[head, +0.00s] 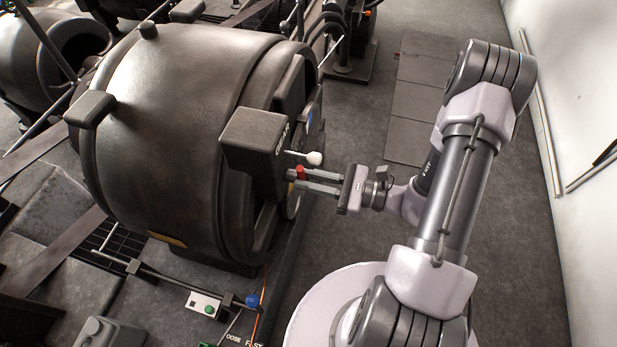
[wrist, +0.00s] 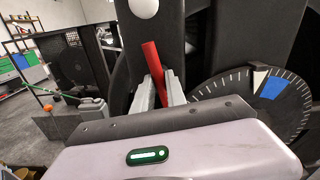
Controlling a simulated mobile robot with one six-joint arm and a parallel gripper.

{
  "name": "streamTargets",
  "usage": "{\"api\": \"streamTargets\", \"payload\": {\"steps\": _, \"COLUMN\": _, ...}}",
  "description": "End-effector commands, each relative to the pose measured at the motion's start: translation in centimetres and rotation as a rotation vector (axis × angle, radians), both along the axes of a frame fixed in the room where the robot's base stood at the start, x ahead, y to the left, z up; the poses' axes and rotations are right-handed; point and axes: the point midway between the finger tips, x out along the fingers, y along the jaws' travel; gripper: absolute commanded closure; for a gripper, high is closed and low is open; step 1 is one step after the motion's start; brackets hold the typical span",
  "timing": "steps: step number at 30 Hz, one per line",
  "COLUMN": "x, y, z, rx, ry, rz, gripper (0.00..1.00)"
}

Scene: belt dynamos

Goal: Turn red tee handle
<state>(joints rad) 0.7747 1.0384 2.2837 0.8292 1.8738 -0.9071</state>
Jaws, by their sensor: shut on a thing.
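The red tee handle (head: 301,172) is on the end face of the large dark dynamo (head: 170,130), below a black box. In the wrist view the handle (wrist: 152,62) shows as a red bar, tilted with its top to the left. My gripper (head: 300,180) reaches in from the right and is shut on the red handle. In the wrist view its two fingers (wrist: 160,92) lie on either side of the bar's lower part. The handle's lower end and its mount are hidden by the fingers and the gripper body.
A white-knobbed lever (head: 314,158) sticks out just above my gripper; its knob (wrist: 144,8) shows at the wrist view's top. A dial with a blue mark (wrist: 270,88) is at right. A blue knob (head: 252,301) sits low in front.

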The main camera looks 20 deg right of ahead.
Motion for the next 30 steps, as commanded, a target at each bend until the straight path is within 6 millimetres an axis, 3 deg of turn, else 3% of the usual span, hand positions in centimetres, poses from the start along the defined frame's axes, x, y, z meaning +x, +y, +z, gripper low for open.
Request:
{"api": "streamTargets", "payload": {"steps": 20, "x": -0.02, "y": 0.01, "z": 0.02, "rx": 0.001, "ry": 0.001, "rz": 0.0, "gripper": 1.0}}
{"api": "streamTargets", "payload": {"steps": 21, "x": -0.02, "y": 0.01, "z": 0.02, "rx": 0.001, "ry": 0.001, "rz": 0.0, "gripper": 0.83}}
{"api": "streamTargets", "payload": {"steps": 24, "x": -0.01, "y": 0.01, "z": 0.02, "rx": 0.001, "ry": 0.001, "rz": 0.0, "gripper": 0.63}}
{"api": "streamTargets", "payload": {"steps": 25, "x": -0.01, "y": 0.01, "z": 0.02, "rx": 0.001, "ry": 0.001, "rz": 0.0, "gripper": 0.59}}
{"api": "streamTargets", "payload": {"steps": 30, "x": 0.0, "y": 0.0, "z": 0.01, "rx": 0.0, "ry": 0.0, "rz": 0.0, "gripper": 0.59}}
